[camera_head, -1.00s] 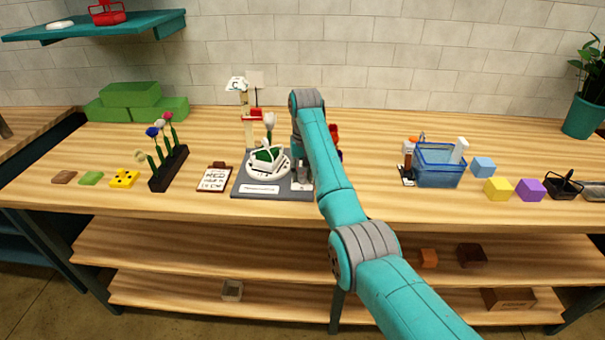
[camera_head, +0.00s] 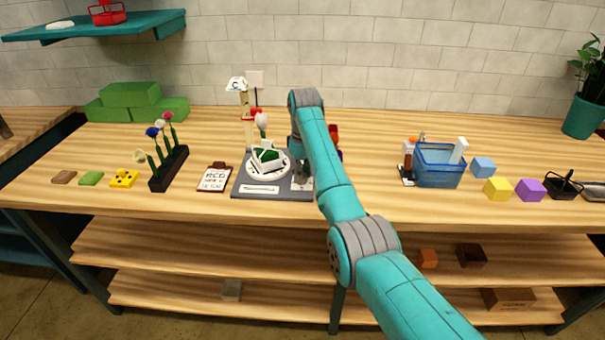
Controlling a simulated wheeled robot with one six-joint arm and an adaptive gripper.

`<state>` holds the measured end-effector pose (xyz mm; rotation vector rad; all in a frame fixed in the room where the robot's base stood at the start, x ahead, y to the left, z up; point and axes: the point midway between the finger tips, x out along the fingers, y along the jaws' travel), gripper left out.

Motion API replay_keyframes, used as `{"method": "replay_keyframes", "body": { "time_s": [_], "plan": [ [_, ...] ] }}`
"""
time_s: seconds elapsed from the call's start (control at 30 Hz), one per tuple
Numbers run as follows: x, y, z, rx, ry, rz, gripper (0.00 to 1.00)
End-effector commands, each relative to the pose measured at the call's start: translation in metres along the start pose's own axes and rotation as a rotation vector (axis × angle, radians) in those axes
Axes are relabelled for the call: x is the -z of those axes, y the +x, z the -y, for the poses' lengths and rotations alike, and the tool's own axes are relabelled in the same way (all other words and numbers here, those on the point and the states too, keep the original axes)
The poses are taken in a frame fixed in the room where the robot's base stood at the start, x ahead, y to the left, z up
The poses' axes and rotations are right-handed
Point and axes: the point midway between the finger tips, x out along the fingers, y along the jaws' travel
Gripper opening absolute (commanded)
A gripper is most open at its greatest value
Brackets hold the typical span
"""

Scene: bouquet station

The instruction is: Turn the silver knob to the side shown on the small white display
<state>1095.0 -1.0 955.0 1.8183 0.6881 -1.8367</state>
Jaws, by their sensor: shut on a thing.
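A grey base plate (camera_head: 240,191) lies on the bench with a round white turntable (camera_head: 252,174) on it. A white holder with green foam (camera_head: 266,157) sits on the turntable. My gripper (camera_head: 301,180) points down at the plate's right side, partly hidden by my arm. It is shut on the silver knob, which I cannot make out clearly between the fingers. A small white display (camera_head: 238,84) with a dark curved mark stands on a post behind the turntable; the mark is too small to read surely.
A rack (camera_head: 168,170) of flowers and a clipboard (camera_head: 214,178) stand to the left. A blue basket (camera_head: 438,170) and coloured blocks (camera_head: 497,190) are on the right. Green blocks (camera_head: 130,95) are at the back left. Bench between plate and basket is clear.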

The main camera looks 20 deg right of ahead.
Motion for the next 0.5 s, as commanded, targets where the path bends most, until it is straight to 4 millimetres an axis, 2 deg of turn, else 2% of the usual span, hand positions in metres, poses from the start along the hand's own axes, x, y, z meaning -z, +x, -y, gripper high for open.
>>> {"method": "replay_keyframes", "body": {
  "time_s": [0.5],
  "plan": [
    [-0.0007, 0.0014, 0.0001, 0.002, -0.078, 0.005, 0.00]
  ]
}}
